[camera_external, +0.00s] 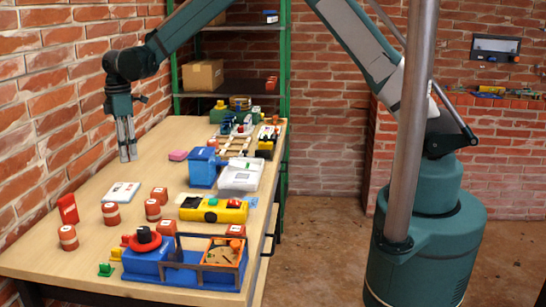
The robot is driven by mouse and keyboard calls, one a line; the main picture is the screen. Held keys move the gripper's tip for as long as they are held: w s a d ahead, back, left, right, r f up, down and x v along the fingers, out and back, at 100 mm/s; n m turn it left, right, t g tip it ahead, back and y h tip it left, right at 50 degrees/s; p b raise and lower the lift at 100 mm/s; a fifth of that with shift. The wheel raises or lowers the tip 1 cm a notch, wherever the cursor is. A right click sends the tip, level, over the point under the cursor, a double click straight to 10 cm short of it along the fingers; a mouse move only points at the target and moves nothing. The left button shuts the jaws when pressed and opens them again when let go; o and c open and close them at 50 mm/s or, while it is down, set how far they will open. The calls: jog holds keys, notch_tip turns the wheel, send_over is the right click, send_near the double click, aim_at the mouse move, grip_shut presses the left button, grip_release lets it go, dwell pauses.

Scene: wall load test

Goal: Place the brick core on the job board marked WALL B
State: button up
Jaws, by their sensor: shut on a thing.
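My gripper (127,158) points down above the far left part of the table, in front of the brick wall. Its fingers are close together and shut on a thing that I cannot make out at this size. A flat white board with small blue and red marks (122,191) lies on the table below it; its writing is unreadable, so I cannot tell if it is WALL B. Several red cylinders with pale labels, one at the left (111,213) and one at the front left (68,238), stand nearby. I cannot tell which thing is the brick core.
A red upright block (68,209) stands at the left edge. A blue box (203,167), a white tray (240,175) and a yellow tool (213,210) fill the middle. A blue fixture (150,262) is at the front.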

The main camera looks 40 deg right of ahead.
send_over(121, 191)
jog(key=shift+s+r, duration=0.1)
jog(key=shift+r, duration=0.05)
dwell(0.3)
jog(key=shift+f, duration=3.1)
jog(key=shift+f, duration=1.9)
jog(key=shift+f+b, duration=0.15)
jog(key=shift+b, duration=0.25)
jog(key=o, duration=1)
